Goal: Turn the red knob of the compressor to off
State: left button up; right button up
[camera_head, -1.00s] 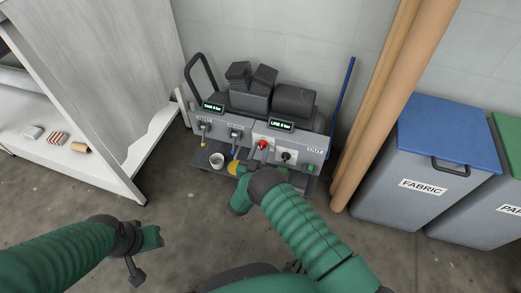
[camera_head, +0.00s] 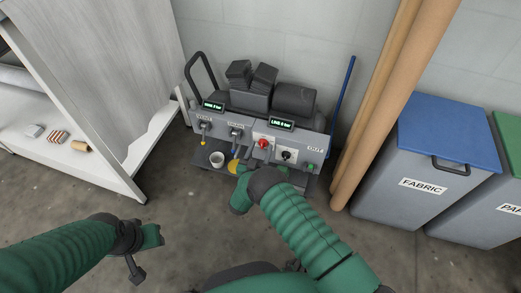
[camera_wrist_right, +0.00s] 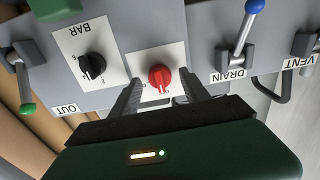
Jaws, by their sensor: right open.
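The compressor (camera_head: 245,115) stands against the wall with its grey front panel facing me. Its red knob (camera_head: 264,144) sits on a white plate on the panel. In the right wrist view the red knob (camera_wrist_right: 161,77) shows with its pointer toward the gripper's side, slightly tilted; the marks around it are too small to read. My right gripper (camera_wrist_right: 162,92) is open, with its two fingers on either side of the knob's plate, apart from the knob as far as I can see. My left gripper (camera_head: 143,252) hangs at the lower left, away from the compressor; its jaws are unclear.
Beside the red knob are a black BAR knob (camera_wrist_right: 92,66), a blue-tipped DRAIN lever (camera_wrist_right: 245,30) and a green-tipped OUT lever (camera_wrist_right: 24,80).

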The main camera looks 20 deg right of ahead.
jog(key=p+v, duration=0.7)
jog(key=v, duration=1)
jog(key=shift+w, duration=0.1)
